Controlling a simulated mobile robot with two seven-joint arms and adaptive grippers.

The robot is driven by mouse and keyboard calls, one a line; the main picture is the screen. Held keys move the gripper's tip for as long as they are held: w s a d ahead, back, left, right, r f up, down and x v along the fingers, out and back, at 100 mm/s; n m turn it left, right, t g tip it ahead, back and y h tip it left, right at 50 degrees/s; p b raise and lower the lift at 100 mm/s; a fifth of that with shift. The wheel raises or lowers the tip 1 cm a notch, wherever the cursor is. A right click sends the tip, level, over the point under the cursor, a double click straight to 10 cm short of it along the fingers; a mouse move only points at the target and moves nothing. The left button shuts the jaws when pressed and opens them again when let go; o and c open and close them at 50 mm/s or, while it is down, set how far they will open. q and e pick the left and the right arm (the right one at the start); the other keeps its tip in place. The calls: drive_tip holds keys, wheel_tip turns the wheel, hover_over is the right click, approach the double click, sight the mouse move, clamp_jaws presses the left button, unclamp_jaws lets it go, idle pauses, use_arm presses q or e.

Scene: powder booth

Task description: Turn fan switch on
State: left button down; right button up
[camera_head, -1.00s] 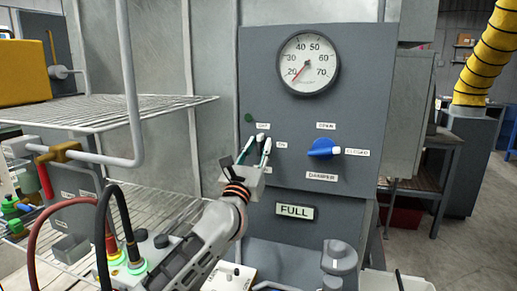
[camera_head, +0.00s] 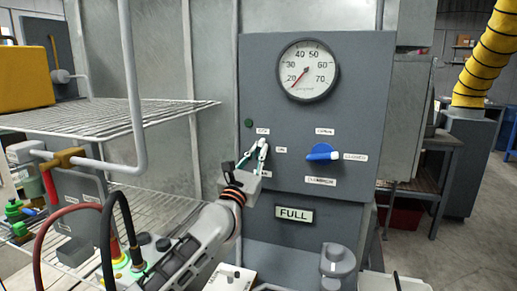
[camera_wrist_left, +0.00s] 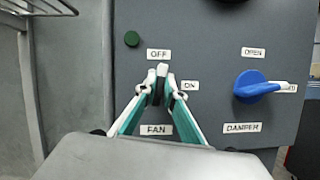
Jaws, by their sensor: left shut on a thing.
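The fan switch (camera_wrist_left: 161,71) is a small dark knob with a white pointer on the grey panel. It sits among the labels OFF above, ON to the right and FAN below. Its pointer stands roughly upright, toward OFF. My left gripper (camera_wrist_left: 158,88) is shut on the knob, its green and white fingers one on each side. In the head view my left gripper (camera_head: 261,148) reaches the panel from below, and its fingertips hide most of the switch. My right gripper is in neither view now.
A blue damper knob (camera_head: 322,152) is to the right of the switch, its pointer toward CLOSED. A wire shelf (camera_head: 100,112) and hoses are at the left.

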use_arm(q)
drive_tip(key=m+p, duration=0.1)
drive_tip(key=m+h, duration=0.1)
drive_tip(key=shift+r+m+g+p, duration=0.3)
drive_tip(key=shift+p, duration=0.05)
drive_tip(key=shift+d+f+m+g+h+p, duration=0.15)
drive_tip(key=shift+m+g+h+p, duration=0.25)
drive_tip(key=shift+m+g+p, duration=1.65)
drive_tip(key=shift+a+f+m+g+h+p, duration=0.15)
drive_tip(key=shift+m+h+p, duration=0.3)
drive_tip(key=shift+m, duration=3.15)
drive_tip(key=shift+d+f+m+g+h+p, duration=0.1)
drive_tip(key=shift+f+m+g+h+p, duration=0.2)
drive_tip(key=shift+m+g+p, duration=1.75)
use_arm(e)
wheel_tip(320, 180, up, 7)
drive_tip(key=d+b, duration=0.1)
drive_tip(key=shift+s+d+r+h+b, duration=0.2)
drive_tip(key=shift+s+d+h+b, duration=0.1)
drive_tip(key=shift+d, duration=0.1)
use_arm(q)
drive_tip(key=shift+r+m+t, duration=0.1)
drive_tip(key=shift+m+t, duration=0.75)
drive_tip(key=shift+m, duration=0.05)
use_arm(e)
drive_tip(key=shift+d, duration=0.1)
